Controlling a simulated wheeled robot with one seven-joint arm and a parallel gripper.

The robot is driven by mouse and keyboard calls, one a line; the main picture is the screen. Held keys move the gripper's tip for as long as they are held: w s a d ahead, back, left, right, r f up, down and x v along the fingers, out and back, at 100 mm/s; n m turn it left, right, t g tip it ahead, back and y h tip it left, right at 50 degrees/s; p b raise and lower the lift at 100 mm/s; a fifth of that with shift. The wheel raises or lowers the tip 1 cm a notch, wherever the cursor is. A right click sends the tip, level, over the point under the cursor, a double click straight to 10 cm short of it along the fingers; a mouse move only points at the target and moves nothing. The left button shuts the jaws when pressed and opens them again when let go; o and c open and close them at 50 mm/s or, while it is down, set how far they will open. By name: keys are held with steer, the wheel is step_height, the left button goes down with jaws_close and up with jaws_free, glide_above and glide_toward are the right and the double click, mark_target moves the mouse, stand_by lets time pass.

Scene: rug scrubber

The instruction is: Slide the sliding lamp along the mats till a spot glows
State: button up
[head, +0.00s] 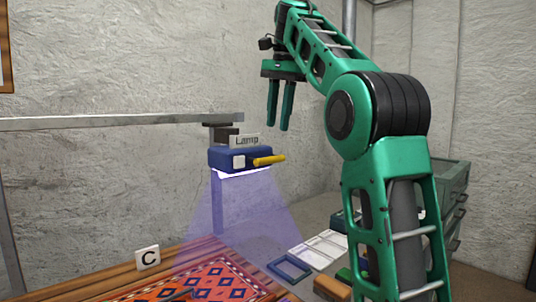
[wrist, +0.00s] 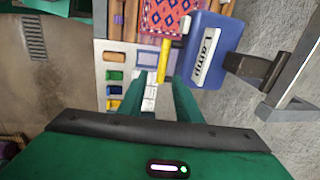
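The sliding lamp (head: 225,160) is a blue box labelled "Lamp" with a yellow handle (head: 269,160), hanging from a grey rail (head: 110,122). It casts a purple cone of light down around the right end of a red patterned mat (head: 200,284). No distinct glowing spot shows on the visible part of the mat. My gripper (head: 279,128) is above and slightly right of the lamp, fingers down, apart and empty. In the wrist view, the lamp (wrist: 213,35) is at upper right, and the handle (wrist: 163,62) appears between and beyond my open fingers (wrist: 152,88).
The mat lies on a wooden surface beside a card marked C (head: 148,258). Right of it are a blue frame (head: 289,267), white trays (head: 319,250) and an orange block (head: 332,288). A green drawer cabinet (head: 454,190) stands at right. The wall is close behind the rail.

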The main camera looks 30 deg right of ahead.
mark_target(270, 149)
steer(key=shift+w+a+f, duration=0.15)
steer(key=shift+w+f, duration=0.25)
steer(key=shift+f, duration=1.2)
steer(key=shift+w+a+f, duration=0.15)
steer(key=shift+w+f, duration=0.3)
steer(key=shift+f, duration=1.1)
steer(key=shift+w+a+f, duration=0.15)
steer(key=shift+w+f, duration=0.25)
steer(key=shift+f, duration=1.2)
steer(key=shift+c, duration=0.7)
steer(key=shift+r, duration=0.1)
jaws_close()
